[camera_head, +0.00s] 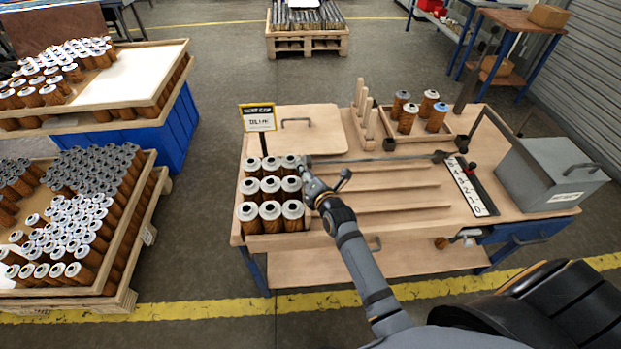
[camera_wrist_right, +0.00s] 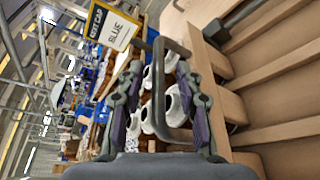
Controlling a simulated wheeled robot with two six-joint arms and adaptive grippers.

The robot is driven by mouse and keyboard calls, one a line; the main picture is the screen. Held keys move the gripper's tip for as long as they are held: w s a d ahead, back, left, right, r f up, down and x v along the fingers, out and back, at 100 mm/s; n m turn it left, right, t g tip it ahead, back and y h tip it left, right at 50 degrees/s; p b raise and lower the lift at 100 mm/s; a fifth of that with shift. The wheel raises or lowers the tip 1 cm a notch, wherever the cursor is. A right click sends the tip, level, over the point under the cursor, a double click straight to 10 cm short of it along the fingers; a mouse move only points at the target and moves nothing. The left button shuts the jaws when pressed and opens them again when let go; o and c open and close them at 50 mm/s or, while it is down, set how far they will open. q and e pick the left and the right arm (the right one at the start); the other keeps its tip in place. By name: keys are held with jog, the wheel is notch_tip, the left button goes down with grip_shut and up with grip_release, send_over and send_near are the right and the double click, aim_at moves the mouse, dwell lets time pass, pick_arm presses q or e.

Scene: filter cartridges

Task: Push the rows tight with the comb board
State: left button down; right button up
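Nine filter cartridges (camera_head: 271,190), orange-brown with pale tops, stand upright in three rows at the table's left end. My right gripper (camera_head: 308,178) is just right of them. In the right wrist view, my right gripper (camera_wrist_right: 160,85) is open, with its fingers on either side of a grey loop handle (camera_wrist_right: 160,60). The handle seems to belong to the comb board, which is mostly hidden; wooden parts (camera_wrist_right: 231,106) show beside the right finger. White-topped cartridges (camera_wrist_right: 174,104) show beyond the handle. My left gripper is not in view.
Wooden rails (camera_head: 405,187) run along the table right of the cartridges. A flat board with a handle (camera_head: 310,140), a BLUE sign (camera_head: 258,118), a peg rack (camera_head: 366,128) and a tray (camera_head: 392,143) line the back. A grey bin (camera_head: 540,180) stands at right.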

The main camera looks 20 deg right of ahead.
jog(key=v, duration=1.1)
jog(key=shift+s, duration=0.1)
